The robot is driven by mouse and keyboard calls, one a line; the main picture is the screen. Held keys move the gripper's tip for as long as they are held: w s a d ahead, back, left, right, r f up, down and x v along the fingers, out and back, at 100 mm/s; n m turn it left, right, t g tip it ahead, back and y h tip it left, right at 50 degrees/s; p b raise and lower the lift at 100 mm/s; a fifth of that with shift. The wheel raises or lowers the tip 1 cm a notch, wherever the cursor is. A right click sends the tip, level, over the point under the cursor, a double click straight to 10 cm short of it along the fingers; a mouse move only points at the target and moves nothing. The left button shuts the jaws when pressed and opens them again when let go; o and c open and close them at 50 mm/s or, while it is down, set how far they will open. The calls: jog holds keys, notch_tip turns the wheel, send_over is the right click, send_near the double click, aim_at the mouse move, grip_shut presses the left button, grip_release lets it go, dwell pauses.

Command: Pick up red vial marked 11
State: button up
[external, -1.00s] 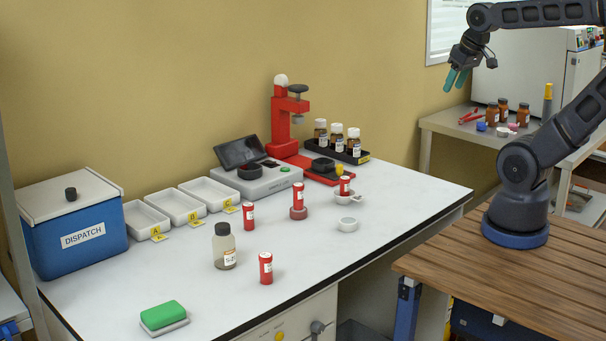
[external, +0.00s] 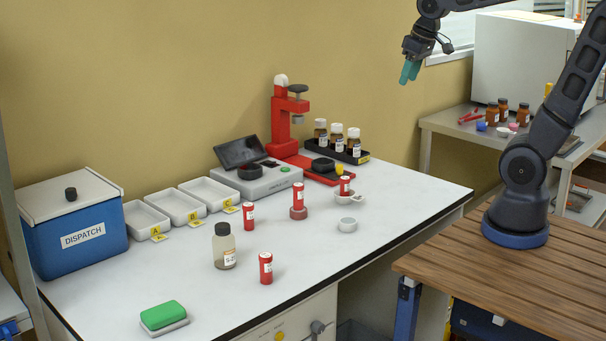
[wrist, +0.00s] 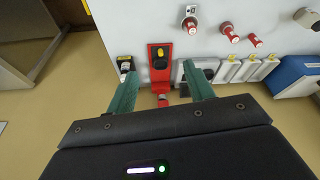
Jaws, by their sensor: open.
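Several red vials with white labels stand on the white bench. One vial (external: 265,268) is near the front edge. Another vial (external: 249,216) stands behind the bottle. A third vial (external: 298,196) stands on a round red base. The last vial (external: 345,185) sits in a white holder (external: 350,198). The label numbers are too small to read, so I cannot tell which is 11. In the wrist view, red vials (wrist: 229,32) show at the top, beyond my fingers. My gripper (external: 410,72) is open and empty, high above and right of the bench; its teal fingers (wrist: 160,92) are spread.
A red press (external: 285,120), a grey scale (external: 256,178), a black tray (external: 338,152) of brown bottles and white trays (external: 178,205) line the back.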

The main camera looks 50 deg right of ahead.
jog(key=w+a+f+n+g, duration=0.1)
jog(key=w+a, duration=0.2)
jog(key=a, duration=0.4)
jog(key=w+a+f+n, duration=0.1)
jog(key=w+a+n, duration=0.1)
jog(key=w+a, duration=0.35)
jog(key=n+g, duration=0.3)
jog(key=n, duration=0.2)
send_near(267, 269)
jog(key=shift+w+d+r+h, duration=0.1)
jog(key=shift+w+d+h, duration=0.3)
jog(key=shift+s+a+f, duration=0.2)
jog(key=shift+f, duration=0.25)
notch_tip(267, 269, down, 10)
jog(key=shift+w+a+f, duration=0.1)
jog(key=shift+w, duration=0.1)
jog(key=c, duration=1)
